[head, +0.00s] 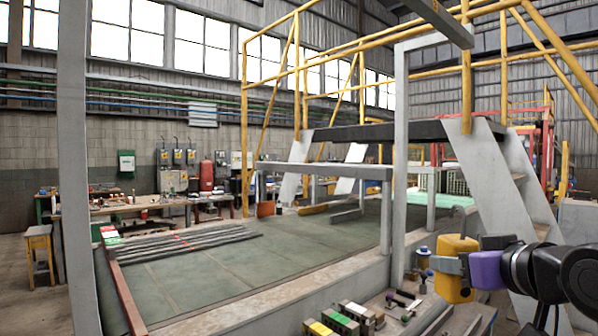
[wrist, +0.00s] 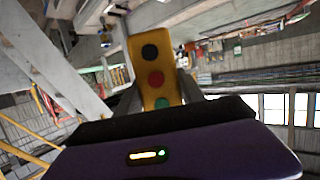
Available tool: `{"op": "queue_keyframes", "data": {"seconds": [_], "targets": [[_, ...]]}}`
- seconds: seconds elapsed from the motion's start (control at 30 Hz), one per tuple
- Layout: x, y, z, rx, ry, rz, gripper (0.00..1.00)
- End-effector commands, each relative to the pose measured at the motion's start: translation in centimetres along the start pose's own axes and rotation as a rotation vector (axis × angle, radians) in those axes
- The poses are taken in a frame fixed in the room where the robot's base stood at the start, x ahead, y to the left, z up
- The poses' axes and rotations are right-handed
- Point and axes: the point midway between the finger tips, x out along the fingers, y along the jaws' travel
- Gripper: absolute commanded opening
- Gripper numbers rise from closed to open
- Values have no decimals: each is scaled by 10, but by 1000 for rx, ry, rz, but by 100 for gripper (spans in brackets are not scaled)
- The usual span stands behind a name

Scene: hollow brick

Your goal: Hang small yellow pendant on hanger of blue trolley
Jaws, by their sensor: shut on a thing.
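The small yellow pendant (head: 457,245) is at the lower right of the head view, upright and held in the air in front of a grey post and bench. In the wrist view the pendant (wrist: 147,62) shows its face with a black, a red and a green button. My gripper (head: 453,266), with a purple body, comes in from the right and is shut on the pendant. Its grey fingers (wrist: 160,93) flank the pendant in the wrist view. I cannot make out a blue trolley or its hanger in either view.
A grey bench (head: 277,322) with small coloured blocks (head: 340,318) and loose tools lies below and left of the pendant. A grey upright post (head: 401,160) stands just behind. A wide green-grey platform (head: 290,245) with metal bars (head: 180,243) is further back.

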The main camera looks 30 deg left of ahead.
Motion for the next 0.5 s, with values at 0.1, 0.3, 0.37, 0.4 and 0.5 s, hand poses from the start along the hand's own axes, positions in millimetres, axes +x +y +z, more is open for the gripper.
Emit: {"op": "queue_keyframes", "data": {"seconds": [0.1, 0.3, 0.37, 0.4, 0.5], "targets": [[-15, -20, -52, -32, 9, -73, 0], [-51, -67, -129, -76, 9, -216, 0], [-66, -84, -151, -90, 9, -260, 0], [-76, -97, -165, -98, 8, -289, 0], [-105, -129, -196, -120, 8, -359, 0]]}}
